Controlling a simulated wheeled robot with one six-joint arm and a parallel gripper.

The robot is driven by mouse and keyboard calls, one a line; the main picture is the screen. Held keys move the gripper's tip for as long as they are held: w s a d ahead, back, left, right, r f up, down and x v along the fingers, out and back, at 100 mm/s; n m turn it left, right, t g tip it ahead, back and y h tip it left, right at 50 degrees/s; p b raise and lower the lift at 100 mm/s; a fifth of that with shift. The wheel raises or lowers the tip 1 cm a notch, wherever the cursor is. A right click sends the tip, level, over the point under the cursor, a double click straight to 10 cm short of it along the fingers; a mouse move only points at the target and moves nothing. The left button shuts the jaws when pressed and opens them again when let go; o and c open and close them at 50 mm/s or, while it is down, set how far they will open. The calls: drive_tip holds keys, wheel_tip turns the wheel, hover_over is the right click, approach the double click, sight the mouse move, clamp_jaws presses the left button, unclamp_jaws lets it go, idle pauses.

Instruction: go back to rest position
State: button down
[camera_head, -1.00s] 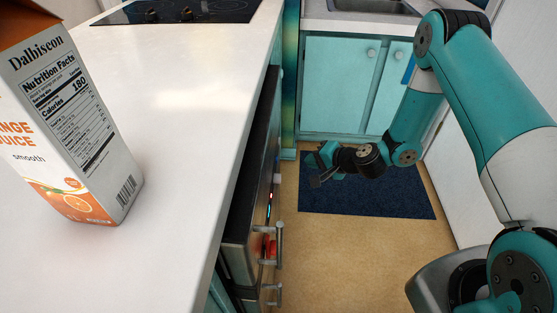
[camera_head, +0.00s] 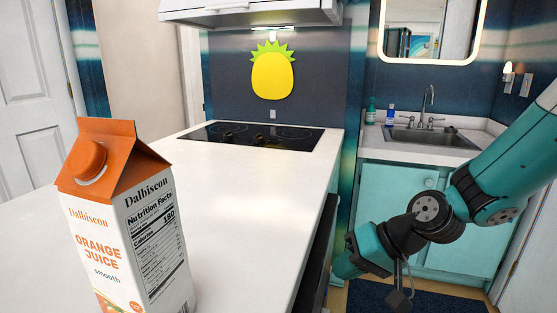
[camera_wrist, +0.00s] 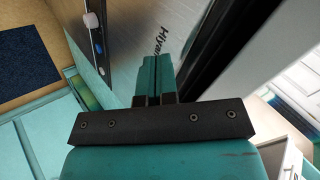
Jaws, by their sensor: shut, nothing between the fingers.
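My gripper (camera_wrist: 155,66) shows in the wrist view as two teal fingers pressed together, with nothing between them. Behind the fingers is the steel oven front (camera_wrist: 128,30) with knobs and lettering. In the head view my arm reaches in from the right. Its teal end is low at the centre right, close to the side of the white counter (camera_head: 235,215); the fingertips are not clear there.
An orange juice carton (camera_head: 125,225) stands upright on the counter at the near left. The cooktop (camera_head: 265,136) is at the counter's far end. A sink (camera_head: 425,136) over teal cabinets (camera_head: 392,190) is behind my arm. A dark blue mat (camera_head: 440,298) lies on the floor.

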drive_tip(key=s+d+r+n+g+h, duration=0.1)
drive_tip(key=s+r+n+h, duration=0.3)
drive_tip(key=s, duration=0.6)
drive_tip(key=s+d+r+n+g, duration=0.2)
drive_tip(key=s+r, duration=0.4)
drive_tip(key=s, duration=0.4)
wheel_tip(320, 180, up, 16)
drive_tip(key=p, duration=1.6)
drive_tip(key=shift+w+a+f, duration=0.15)
drive_tip(key=shift+w, duration=0.1)
